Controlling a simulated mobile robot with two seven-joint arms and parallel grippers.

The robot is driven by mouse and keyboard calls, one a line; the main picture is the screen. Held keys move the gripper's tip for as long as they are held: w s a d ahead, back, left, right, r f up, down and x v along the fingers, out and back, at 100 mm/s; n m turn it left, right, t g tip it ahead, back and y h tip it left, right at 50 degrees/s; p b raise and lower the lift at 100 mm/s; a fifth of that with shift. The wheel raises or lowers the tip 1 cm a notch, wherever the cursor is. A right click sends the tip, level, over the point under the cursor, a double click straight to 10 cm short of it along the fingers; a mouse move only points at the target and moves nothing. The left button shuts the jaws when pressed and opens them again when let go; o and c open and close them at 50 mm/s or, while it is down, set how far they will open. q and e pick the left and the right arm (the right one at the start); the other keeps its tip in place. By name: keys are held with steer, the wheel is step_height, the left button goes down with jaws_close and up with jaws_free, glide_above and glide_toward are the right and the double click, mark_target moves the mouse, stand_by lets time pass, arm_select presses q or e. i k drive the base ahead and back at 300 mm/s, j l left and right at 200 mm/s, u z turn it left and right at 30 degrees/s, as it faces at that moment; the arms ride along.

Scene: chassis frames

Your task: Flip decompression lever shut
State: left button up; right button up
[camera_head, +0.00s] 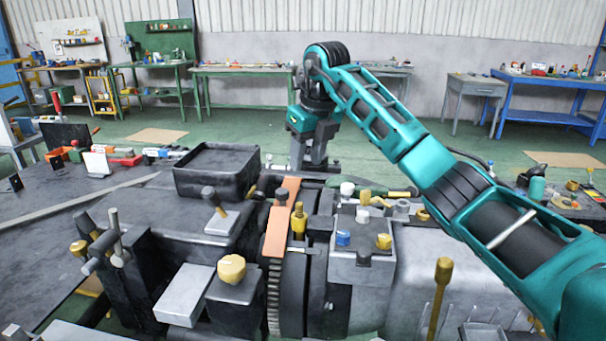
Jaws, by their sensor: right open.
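A large dark grey machine block (180,215) fills the front of the view. Several levers and knobs stand on it: a small black-knobbed lever (215,202) tilted on a grey plate, an orange bar (281,218) along the middle, and a brass fitting (299,220) beside the bar. I cannot tell for certain which part is the decompression lever. My right gripper (315,165) points down at the far side of the machine, behind the orange bar. Its jaws are open, and their tips are small and partly lost against dark parts. My left gripper is not in view.
A dark open tray (217,170) sits on the machine, left of my right gripper. Yellow knobs (231,268) and a tall brass-topped rod (440,275) stick up in front. Tools (125,158) lie on the left.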

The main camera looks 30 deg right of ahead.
mark_target(208, 194)
steer(key=k, duration=1)
